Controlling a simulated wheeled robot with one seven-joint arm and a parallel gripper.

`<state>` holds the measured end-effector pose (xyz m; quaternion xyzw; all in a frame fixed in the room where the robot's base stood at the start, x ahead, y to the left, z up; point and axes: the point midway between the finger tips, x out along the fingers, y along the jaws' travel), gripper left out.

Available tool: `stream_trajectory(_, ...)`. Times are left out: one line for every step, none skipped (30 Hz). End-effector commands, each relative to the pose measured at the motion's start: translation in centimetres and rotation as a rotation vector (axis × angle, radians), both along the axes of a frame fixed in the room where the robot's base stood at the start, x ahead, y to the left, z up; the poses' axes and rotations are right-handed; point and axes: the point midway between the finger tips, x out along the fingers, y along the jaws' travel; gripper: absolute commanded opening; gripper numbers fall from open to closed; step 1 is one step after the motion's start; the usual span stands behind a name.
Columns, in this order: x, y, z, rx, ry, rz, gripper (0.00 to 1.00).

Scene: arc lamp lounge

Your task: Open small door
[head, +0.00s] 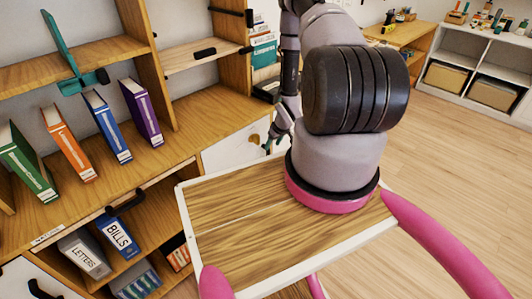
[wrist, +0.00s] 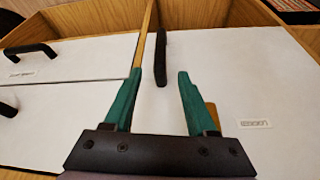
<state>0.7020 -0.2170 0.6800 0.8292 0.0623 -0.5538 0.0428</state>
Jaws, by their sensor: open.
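A white small door (wrist: 255,75) with a small label plate fills the right of the wrist view. A black bar handle (wrist: 162,58) stands along its left edge, beside a wooden divider. My gripper (wrist: 160,80) has teal fingers. It is open and empty, with the handle ahead of and between its fingertips in the picture; I cannot tell whether they touch. The door looks shut. In the head view, a white door front (head: 222,155) shows under the shelf top, and my gripper (head: 275,142) is in front of it, partly hidden by my arm.
Two white fronts with black handles (wrist: 30,53) lie left of the divider. Binders, including a purple one (head: 142,112), stand on the wooden shelf. Open wooden floor (head: 445,150) lies to the right.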

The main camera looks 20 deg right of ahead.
Motion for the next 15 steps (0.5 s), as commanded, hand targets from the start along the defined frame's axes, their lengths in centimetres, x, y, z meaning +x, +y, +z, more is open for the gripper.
stream_trajectory(0.2,0.1,-0.6,0.001,0.001,0.0,0.57)
stream_trajectory(0.3,0.1,-0.9,0.0,0.001,0.001,0.57)
stream_trajectory(0.6,0.2,-1.5,0.001,0.0,0.001,0.57)
stream_trajectory(0.7,0.2,-2.0,0.0,0.001,0.001,0.57)
stream_trajectory(0.9,0.2,-2.5,0.0,0.001,0.001,0.57)
stream_trajectory(1.2,0.3,-3.3,0.001,0.001,0.002,0.57)
stream_trajectory(1.5,0.3,-3.8,0.001,0.001,0.002,0.57)
stream_trajectory(1.7,0.4,-4.4,0.0,0.002,0.001,0.57)
stream_trajectory(2.0,0.4,-5.1,0.0,0.001,0.001,0.57)
stream_trajectory(2.2,0.4,-5.6,0.0,0.001,0.001,0.57)
stream_trajectory(2.4,0.4,-6.1,0.0,0.001,0.001,0.57)
stream_trajectory(2.7,0.5,-6.7,0.0,0.001,0.001,0.57)
stream_trajectory(2.9,0.5,-7.2,0.001,0.001,0.0,0.57)
stream_trajectory(3.0,0.5,-7.6,0.001,0.002,0.0,0.57)
stream_trajectory(3.3,0.5,-8.0,0.001,0.001,0.0,0.57)
